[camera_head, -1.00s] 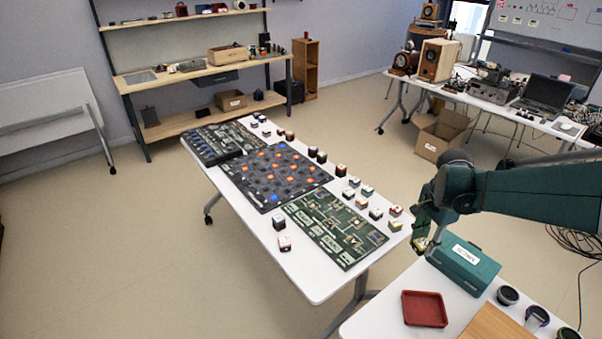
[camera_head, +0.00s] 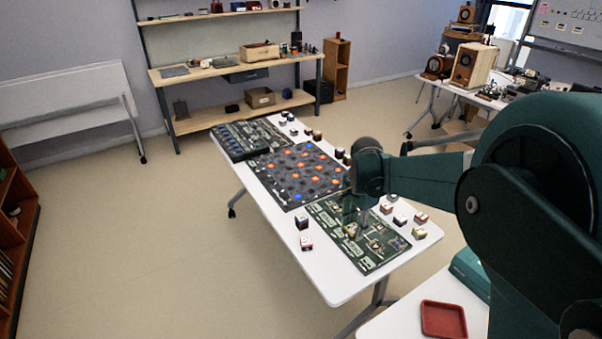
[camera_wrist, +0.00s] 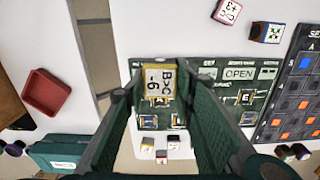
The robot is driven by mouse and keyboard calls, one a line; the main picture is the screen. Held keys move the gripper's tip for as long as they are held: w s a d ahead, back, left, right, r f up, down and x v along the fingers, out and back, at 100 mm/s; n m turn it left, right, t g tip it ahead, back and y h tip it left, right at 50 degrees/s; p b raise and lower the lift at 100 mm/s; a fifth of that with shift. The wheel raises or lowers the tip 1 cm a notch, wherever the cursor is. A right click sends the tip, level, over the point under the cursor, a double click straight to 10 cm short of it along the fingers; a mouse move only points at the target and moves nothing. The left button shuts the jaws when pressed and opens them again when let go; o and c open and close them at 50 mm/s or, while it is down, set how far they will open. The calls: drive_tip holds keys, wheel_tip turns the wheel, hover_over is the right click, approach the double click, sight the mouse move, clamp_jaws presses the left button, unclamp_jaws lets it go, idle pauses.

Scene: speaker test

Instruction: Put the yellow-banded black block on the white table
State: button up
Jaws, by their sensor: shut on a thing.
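In the wrist view my gripper (camera_wrist: 158,108) is shut on a black block (camera_wrist: 158,85) with a yellow edge band and a pale face marked with dark characters. The block is held above the green printed board (camera_wrist: 205,70), which lies on the white table (camera_wrist: 190,35). In the head view my gripper (camera_head: 357,225) hangs over the same green board (camera_head: 335,235) on the white table (camera_head: 335,283). The held block is too small and too blended with the gripper to make out clearly there.
A dark grid board (camera_head: 297,175) with orange and blue pieces lies farther back on the table. Several small blocks stand along its edges, two near the front left (camera_head: 306,243). Bare table shows at the near end. A red tray (camera_head: 443,320) sits on the nearer table.

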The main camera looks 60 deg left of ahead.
drive_tip(key=s+a, duration=0.3)
hover_over(338, 261)
drive_tip(key=shift+a+f, duration=0.1)
drive_tip(key=shift+f, duration=2.5)
drive_tip(key=shift+f+b, duration=0.55)
drive_tip(key=shift+f, duration=2.6)
drive_tip(key=shift+f, duration=0.1)
drive_tip(key=shift+f+b, duration=0.3)
drive_tip(key=shift+f, duration=1.45)
drive_tip(key=shift+f, duration=0.15)
